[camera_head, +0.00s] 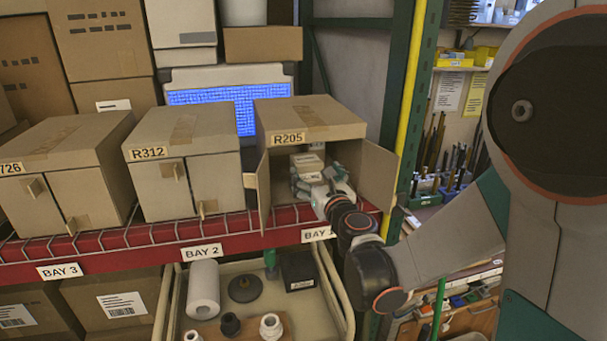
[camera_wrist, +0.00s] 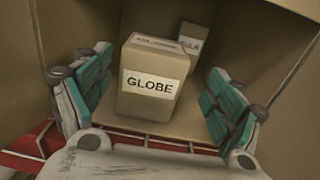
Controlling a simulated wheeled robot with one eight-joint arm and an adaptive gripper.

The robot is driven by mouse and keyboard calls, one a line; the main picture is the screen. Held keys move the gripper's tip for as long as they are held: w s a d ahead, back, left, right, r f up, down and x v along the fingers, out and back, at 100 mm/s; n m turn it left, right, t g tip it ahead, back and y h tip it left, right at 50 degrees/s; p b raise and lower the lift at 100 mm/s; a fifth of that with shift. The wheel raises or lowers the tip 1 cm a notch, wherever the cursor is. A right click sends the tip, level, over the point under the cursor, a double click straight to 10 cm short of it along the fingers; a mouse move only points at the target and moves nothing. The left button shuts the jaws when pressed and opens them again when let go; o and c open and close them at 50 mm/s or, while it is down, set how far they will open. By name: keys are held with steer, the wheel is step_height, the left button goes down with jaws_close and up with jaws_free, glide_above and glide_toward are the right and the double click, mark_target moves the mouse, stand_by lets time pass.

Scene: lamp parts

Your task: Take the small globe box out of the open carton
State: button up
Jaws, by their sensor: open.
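The open carton (camera_head: 290,112) is labelled R205, with its door flaps swung out. The small globe box (camera_head: 307,166) sits inside it, a tan box with white labels. In the wrist view the globe box (camera_wrist: 150,101) stands upright and reads GLOBE on its front. My gripper (camera_head: 317,179) reaches in through the carton's opening. In the wrist view my gripper (camera_wrist: 156,78) is open, with one teal-padded finger on each side of the globe box. Gaps show between the pads and the box. The lower edge of the box is close to my palm.
A second small box (camera_wrist: 193,40) stands behind the globe box, its label partly hidden. The carton's right flap (camera_head: 379,175) is beside my arm. A shut carton R312 (camera_head: 184,135) stands to the left. A tray (camera_head: 342,300) with lamp parts is below the red shelf edge (camera_head: 230,233).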

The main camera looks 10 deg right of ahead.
steer(key=shift+w+a, duration=0.25)
steer(key=shift+w, duration=1.3)
steer(key=shift+w+a, duration=0.2)
steer(key=shift+w, duration=1.3)
steer(key=c, duration=1.4)
